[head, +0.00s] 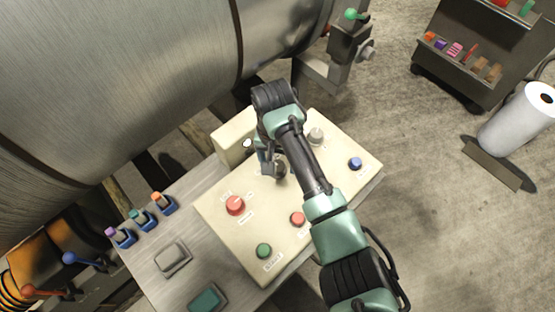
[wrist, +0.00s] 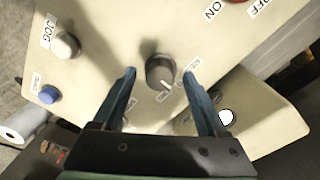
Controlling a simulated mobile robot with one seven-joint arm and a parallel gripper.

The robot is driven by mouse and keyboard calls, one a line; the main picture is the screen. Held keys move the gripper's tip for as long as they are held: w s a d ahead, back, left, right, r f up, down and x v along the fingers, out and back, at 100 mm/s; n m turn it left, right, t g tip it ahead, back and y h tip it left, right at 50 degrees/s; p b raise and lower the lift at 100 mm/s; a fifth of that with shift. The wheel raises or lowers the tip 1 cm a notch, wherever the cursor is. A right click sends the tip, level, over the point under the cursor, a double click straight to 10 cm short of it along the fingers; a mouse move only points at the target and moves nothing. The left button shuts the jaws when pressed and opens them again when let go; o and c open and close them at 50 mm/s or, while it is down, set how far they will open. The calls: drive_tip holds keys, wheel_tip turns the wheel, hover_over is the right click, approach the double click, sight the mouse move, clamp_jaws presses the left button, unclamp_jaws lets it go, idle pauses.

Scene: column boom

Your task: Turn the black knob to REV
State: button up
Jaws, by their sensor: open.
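The black knob (wrist: 160,70) is a dark round dial on the cream control panel (wrist: 105,65). A white pointer line on it points down and slightly right in the wrist view. Small labels lie around its lower right side, too small to read surely. My gripper (wrist: 160,76) is open, with one blue-grey finger on each side of the knob and visible gaps between. In the head view my gripper (head: 271,168) is low over the panel, and the knob (head: 281,172) shows partly beside the fingers.
The panel also carries a grey JOG knob (wrist: 67,45), a blue button (head: 355,163), a red knob (head: 235,205), a coral button (head: 297,219) and a green button (head: 264,250). A cream box (head: 232,142) stands behind the panel. A large metal drum (head: 120,70) fills the upper left.

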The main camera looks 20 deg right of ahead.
clamp_jaws()
idle(0.4)
drive_tip(key=shift+n, duration=0.3)
drive_tip(key=n+p, duration=0.2)
drive_tip(key=n, duration=0.1)
drive_tip(key=shift+r, duration=0.15)
drive_tip(key=shift+n+p, duration=1.3)
drive_tip(key=shift+n, duration=1.4)
unclamp_jaws()
